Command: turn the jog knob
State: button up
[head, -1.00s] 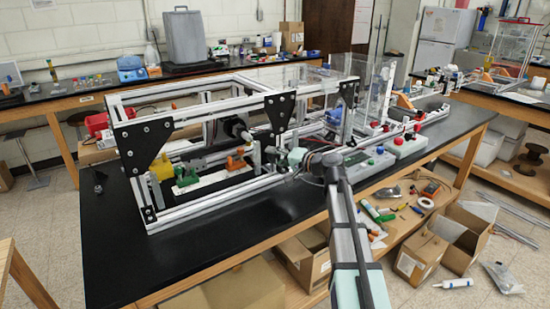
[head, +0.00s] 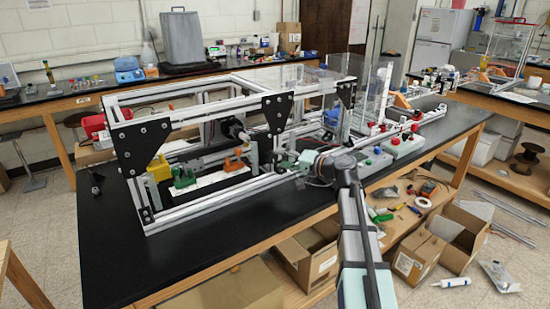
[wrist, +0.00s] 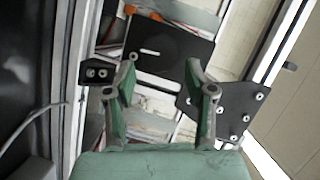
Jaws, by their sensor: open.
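My gripper (wrist: 163,85) is open in the wrist view, with its two green-and-grey fingers spread and nothing between them. In the head view the green gripper body (head: 310,158) is at the front right of the extrusion frame (head: 225,195), partly hidden by my arm. Grey control boxes (head: 405,150) stand to the right of it on the bench, apart from it. They carry a blue round control (head: 378,150), a red one (head: 395,141) and a green one (head: 369,162). I cannot tell which of these, if any, is the jog knob.
Black corner plates (head: 145,140) and orange, green and yellow parts sit at the frame. Clear panels (head: 378,95) stand behind the boxes. The black bench top (head: 110,255) is bare at the front left. Cardboard boxes (head: 418,255) lie below the bench.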

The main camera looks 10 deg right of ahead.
jog(key=v, duration=0.7)
jog(key=shift+d, duration=0.2)
